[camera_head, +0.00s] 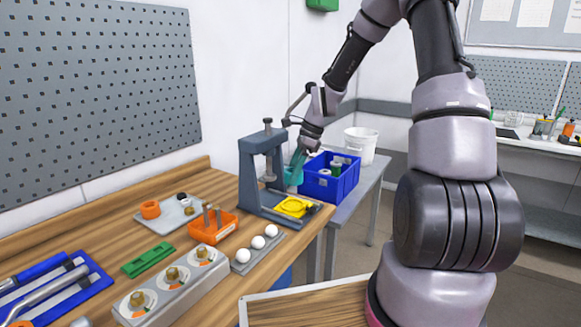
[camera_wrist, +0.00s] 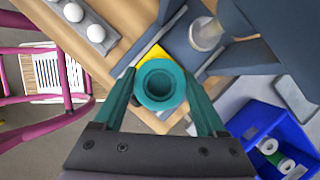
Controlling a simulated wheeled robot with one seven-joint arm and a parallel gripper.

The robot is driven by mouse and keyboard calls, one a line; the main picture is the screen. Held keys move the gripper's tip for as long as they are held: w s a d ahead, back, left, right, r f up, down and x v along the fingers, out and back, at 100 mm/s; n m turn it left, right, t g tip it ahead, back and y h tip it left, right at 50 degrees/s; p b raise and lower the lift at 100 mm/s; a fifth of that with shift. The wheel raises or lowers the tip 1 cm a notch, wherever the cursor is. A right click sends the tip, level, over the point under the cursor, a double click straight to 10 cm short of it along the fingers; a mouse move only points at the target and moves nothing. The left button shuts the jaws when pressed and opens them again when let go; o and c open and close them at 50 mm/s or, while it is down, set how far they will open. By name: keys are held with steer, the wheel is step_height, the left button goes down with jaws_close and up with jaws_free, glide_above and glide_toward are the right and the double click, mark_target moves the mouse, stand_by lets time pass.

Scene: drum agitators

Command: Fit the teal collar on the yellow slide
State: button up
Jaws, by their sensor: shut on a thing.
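The teal collar (camera_wrist: 160,85) is a round ring with a flange and a central hole. It sits between the teal fingers of my gripper (camera_wrist: 160,88), which is shut on it. In the head view the collar (camera_head: 293,176) hangs beside the upright of the grey press, above the yellow slide, and my gripper (camera_head: 297,163) comes down on it from the upper right. The yellow slide (camera_head: 292,207) lies on the press base. In the wrist view the collar covers most of the slide (camera_wrist: 153,53); only an edge shows behind it.
The grey press (camera_head: 252,172) stands close to the left of my gripper. A blue crate (camera_head: 330,186) with spools stands just right, on a grey bench. White balls on a grey rack (camera_head: 243,266), an orange holder (camera_head: 213,231) and a knob panel (camera_head: 172,289) occupy the wooden table.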

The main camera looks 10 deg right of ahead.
steer(key=shift+w+f, duration=0.15)
steer(key=shift+f, duration=3.5)
steer(key=shift+f, duration=0.4)
steer(key=shift+f, duration=0.2)
steer(key=shift+f, duration=0.15)
steer(key=o, duration=1.6)
steer(key=shift+c, duration=0.2)
steer(key=v, duration=1)
steer(key=shift+r, duration=0.35)
steer(key=shift+d+r, duration=0.1)
